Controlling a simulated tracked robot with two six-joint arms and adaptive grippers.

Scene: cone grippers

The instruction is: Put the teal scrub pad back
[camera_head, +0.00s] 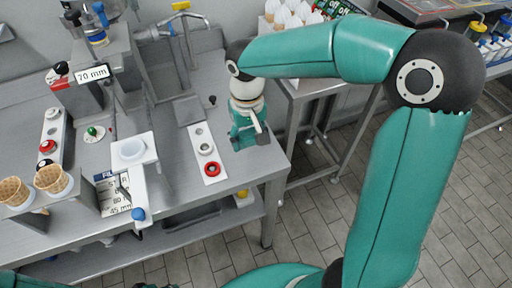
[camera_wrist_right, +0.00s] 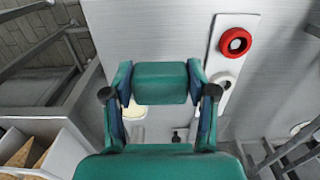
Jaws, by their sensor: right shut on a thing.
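The teal scrub pad (camera_wrist_right: 160,83) appears as a teal block between the two fingertips of my right gripper (camera_wrist_right: 158,78) in the right wrist view. The fingers are shut on its left and right sides. Bare metal tabletop shows around the pad. In the head view my right gripper (camera_head: 243,135) points down over the right end of the steel table (camera_head: 238,172). There the pad cannot be told apart from the teal gripper, and whether it touches the table cannot be told.
A white strip with a red ring (camera_head: 212,169) lies left of my right gripper; the red ring also shows in the right wrist view (camera_wrist_right: 235,41). A grey plate (camera_head: 187,110) lies behind it. Cones in a holder (camera_head: 52,180) and a white block (camera_head: 133,150) stand further left.

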